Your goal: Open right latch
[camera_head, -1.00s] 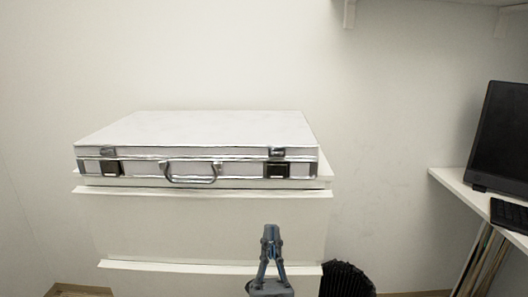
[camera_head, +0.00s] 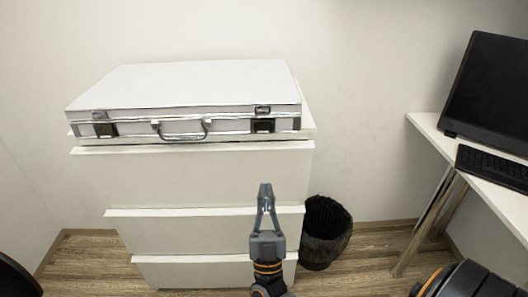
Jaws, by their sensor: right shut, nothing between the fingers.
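A white briefcase with silver edges (camera_head: 190,85) lies shut on top of a white drawer cabinet, its front with the handle (camera_head: 182,131) facing me. The right latch (camera_head: 263,118) is on the front near the right end, a metal clasp above a dark plate. The left latch (camera_head: 103,124) is near the left end. Both look closed, though they are small. My right gripper (camera_head: 265,187) is shut and empty, pointing up in the picture, below the right latch and apart from the case. My left gripper is not in view.
The white drawer cabinet (camera_head: 200,180) stands against the wall. A black bin (camera_head: 325,235) stands on the floor to its right. A white desk (camera_head: 432,128) with a monitor (camera_head: 490,90) and keyboard (camera_head: 492,167) is at the right. Floor shows between cabinet and desk.

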